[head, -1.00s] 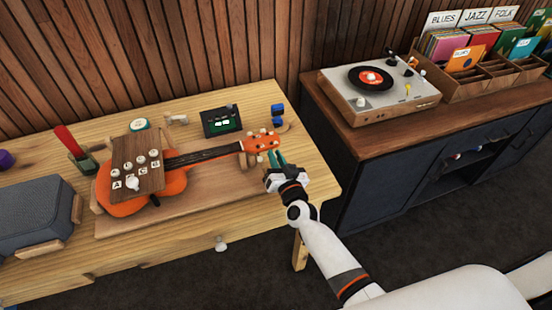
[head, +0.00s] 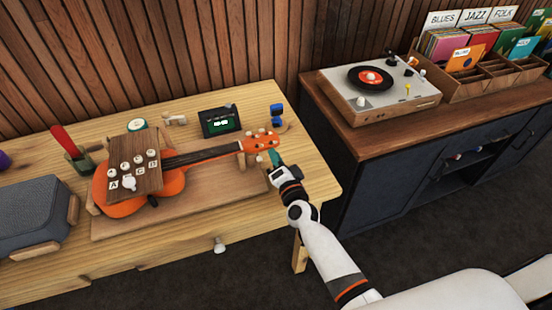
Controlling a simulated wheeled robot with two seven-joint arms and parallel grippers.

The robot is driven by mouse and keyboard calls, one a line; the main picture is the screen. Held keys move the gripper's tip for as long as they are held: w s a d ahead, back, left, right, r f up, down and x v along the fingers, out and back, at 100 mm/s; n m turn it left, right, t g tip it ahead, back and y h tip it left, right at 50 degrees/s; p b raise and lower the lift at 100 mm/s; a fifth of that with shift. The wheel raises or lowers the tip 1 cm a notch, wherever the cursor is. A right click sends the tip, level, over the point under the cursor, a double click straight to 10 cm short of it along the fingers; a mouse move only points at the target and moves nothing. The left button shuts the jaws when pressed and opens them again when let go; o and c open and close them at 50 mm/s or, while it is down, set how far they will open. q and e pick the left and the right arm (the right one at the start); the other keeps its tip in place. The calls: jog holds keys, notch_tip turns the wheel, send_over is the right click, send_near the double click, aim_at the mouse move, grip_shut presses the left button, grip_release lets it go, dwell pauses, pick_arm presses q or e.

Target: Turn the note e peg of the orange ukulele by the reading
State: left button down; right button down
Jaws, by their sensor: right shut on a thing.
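The orange ukulele (head: 172,187) lies on a wooden cradle board (head: 205,205), its neck pointing right and its headstock (head: 259,142) at the right end. White tuning pegs stick out along both headstock edges. My right gripper (head: 274,159) is at the near edge of the headstock, shut on a tuning peg that its fingers mostly hide; I cannot tell the peg's note from the picture. The black tuner (head: 220,121) stands behind the neck with a lit green reading too small to read surely. My left gripper is not in view.
A brown panel with white lettered knobs (head: 146,188) covers part of the ukulele body. Blue blocks (head: 277,114) stand beyond the headstock. A record player (head: 375,85) stands on the right cabinet.

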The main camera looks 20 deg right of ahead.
dwell(0.4)
jog(key=c, duration=1.4)
grip_release()
jog(key=shift+o, duration=0.2)
jog(key=s, duration=0.7)
jog(key=s+b, duration=0.1)
jog(key=s, duration=0.3)
jog(key=shift+d+f, duration=0.1)
jog(key=shift+d, duration=0.15)
jog(key=shift+s, duration=0.55)
jog(key=shift+a, duration=0.1)
